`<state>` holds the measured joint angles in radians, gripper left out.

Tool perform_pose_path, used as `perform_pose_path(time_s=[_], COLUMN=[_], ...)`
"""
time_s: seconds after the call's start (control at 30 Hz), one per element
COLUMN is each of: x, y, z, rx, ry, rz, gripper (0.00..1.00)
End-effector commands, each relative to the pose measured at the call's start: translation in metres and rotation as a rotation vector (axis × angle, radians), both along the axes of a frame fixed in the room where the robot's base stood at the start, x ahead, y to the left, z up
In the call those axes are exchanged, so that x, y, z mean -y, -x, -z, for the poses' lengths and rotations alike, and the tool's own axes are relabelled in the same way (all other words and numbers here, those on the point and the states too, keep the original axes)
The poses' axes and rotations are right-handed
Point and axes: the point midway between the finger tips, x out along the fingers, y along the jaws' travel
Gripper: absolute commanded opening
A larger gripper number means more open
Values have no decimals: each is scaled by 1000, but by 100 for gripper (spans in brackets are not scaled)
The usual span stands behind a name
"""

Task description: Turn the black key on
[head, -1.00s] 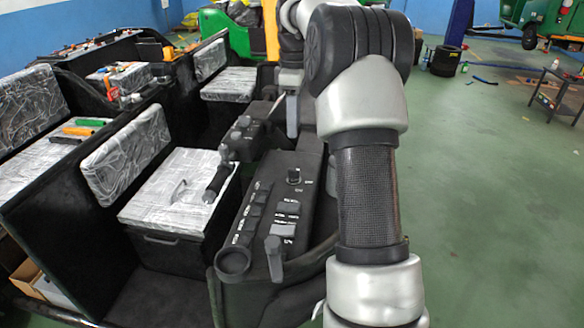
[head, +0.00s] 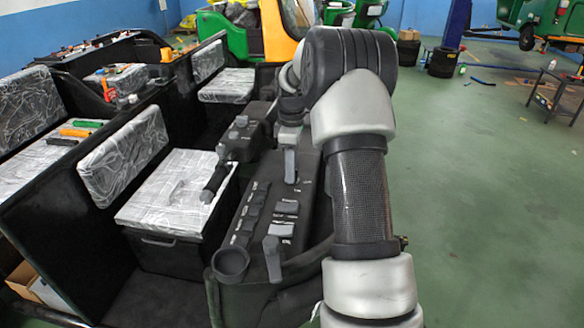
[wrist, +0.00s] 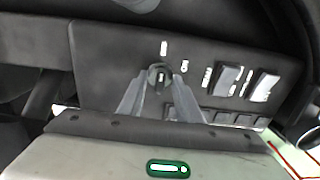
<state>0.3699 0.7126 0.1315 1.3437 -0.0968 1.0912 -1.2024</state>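The black key (wrist: 160,76) sits in a round switch on the dark control panel (wrist: 105,60), with white markings beside it in the wrist view. My gripper (wrist: 159,88) is open, with one grey finger on each side of the key. The fingertips are close to it; I cannot tell whether they touch it. In the head view my gripper (head: 290,166) points down at the far part of the control panel (head: 256,268) and hides the key.
Several rocker switches (wrist: 227,78) lie right of the key. A grey lever (head: 273,258) stands at the panel's near end. A black handle (head: 214,184) projects over the plastic-wrapped seat (head: 160,205) on the left.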

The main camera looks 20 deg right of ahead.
Motion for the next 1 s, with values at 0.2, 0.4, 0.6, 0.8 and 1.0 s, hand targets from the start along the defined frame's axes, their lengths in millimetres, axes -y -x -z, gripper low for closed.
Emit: perform_pose_path(time_s=[0.2, 0.4, 0.6, 0.8, 1.0], x=[0, 0, 0, 0, 0], y=[0, 0, 0, 0, 0], z=[0, 0, -1, -1, -2], rx=[0, 0, 0, -1, -1], ry=[0, 0, 0, -1, 0], rz=[0, 0, 16, 89, 235], gripper=[19, 0, 0, 0, 0])
